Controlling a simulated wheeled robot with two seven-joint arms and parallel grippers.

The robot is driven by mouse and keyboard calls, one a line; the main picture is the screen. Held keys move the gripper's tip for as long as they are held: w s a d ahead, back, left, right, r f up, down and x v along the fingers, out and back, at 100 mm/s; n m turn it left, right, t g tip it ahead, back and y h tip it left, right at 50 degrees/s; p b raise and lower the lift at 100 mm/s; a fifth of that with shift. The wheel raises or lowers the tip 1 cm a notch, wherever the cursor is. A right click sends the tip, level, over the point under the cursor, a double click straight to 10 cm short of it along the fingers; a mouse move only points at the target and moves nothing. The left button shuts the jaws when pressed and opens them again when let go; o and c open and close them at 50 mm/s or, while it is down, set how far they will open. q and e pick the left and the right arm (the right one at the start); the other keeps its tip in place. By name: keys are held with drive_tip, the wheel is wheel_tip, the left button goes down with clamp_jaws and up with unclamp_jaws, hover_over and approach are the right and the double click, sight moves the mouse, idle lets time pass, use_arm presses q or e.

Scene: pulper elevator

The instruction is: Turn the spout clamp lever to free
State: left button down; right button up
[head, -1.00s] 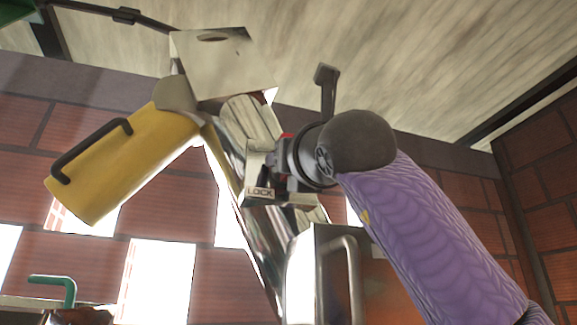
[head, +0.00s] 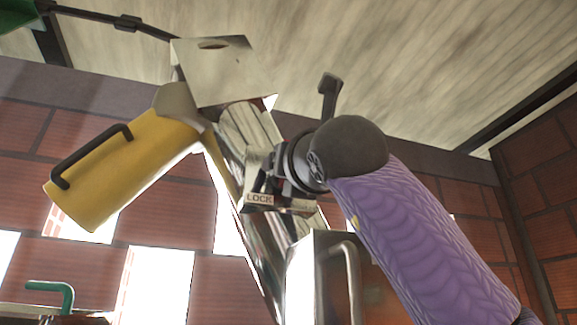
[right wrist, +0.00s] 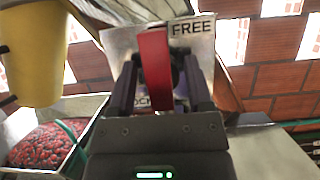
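The red clamp lever (right wrist: 155,70) stands upright in the right wrist view, in front of a pale plate with a FREE label (right wrist: 193,27) at its upper right. A LOCK label (head: 259,199) shows on the clamp in the head view; in the right wrist view it is mostly hidden behind the lever. My right gripper (right wrist: 160,62) has its two fingers on either side of the lever, with a gap visible at the right finger. In the head view my right gripper (head: 277,168) is at the clamp on the shiny metal tube (head: 245,125). My left gripper is not in view.
A yellow cylinder (head: 125,170) with a black handle is left of the tube. A metal box (head: 305,275) with a handle stands below the clamp. A tray of red berries (right wrist: 40,145) shows at lower left in the right wrist view. Brick walls are behind.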

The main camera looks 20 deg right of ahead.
drive_tip(key=b+v, duration=0.6)
drive_tip(key=v, duration=0.4)
